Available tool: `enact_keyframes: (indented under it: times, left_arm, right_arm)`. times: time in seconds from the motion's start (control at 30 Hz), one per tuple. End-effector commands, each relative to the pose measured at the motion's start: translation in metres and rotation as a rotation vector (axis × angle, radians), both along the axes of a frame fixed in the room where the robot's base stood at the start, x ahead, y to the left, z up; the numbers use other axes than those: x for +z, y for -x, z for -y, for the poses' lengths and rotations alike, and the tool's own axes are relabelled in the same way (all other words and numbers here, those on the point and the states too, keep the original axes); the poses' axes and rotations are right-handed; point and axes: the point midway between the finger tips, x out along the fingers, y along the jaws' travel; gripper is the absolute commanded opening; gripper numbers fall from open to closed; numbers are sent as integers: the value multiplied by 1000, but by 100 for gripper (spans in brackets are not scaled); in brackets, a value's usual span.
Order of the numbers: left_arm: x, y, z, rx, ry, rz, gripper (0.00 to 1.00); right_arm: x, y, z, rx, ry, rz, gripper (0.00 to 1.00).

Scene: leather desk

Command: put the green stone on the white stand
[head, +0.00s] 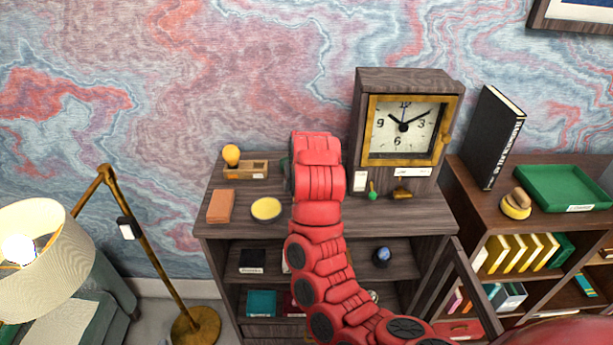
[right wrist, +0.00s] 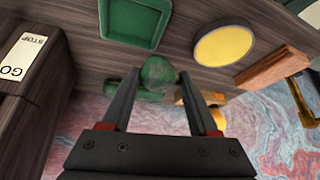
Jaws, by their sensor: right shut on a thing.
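The green stone (right wrist: 158,70) is a rounded, mottled green lump in the right wrist view. It sits between the fingertips of my right gripper (right wrist: 159,76), which is shut on it. More green shows just beyond it between the fingers; I cannot tell what that is. In the head view my red right arm reaches over the dark wooden cabinet and hides the gripper and the stone. I cannot make out a white stand in either view. My left gripper is not in view.
On the cabinet top (head: 238,196) are a yellow dish (head: 266,209), an orange-brown block (head: 221,206), a wooden holder (head: 246,170) and a clock (head: 405,128). A square green tray (right wrist: 135,22) shows in the wrist view. A small green item (head: 373,192) stands before the clock.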

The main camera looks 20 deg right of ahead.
Motion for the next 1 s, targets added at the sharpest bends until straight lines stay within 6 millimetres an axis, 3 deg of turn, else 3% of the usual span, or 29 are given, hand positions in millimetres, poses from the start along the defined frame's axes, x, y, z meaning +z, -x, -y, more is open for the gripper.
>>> enact_keyframes:
  times: [0.1, 0.33, 0.4, 0.73, 0.9, 1.0]
  left_arm:
    - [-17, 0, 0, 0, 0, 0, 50]
    - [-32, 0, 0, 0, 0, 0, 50]
    - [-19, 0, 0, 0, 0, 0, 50]
    - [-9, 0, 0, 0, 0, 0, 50]
    - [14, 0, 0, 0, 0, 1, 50]
    - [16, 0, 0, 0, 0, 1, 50]
  right_arm:
    - [-7, -17, 10, -1, 10, 3, 0]
    - [-8, -51, 30, -7, 0, -4, 0]
    - [-2, -59, 32, -3, 1, -3, 0]
    - [-7, -73, 38, -1, -3, -2, 0]
    - [-31, -72, 37, 0, -5, -6, 0]
    - [-41, -72, 38, 0, -2, -2, 0]
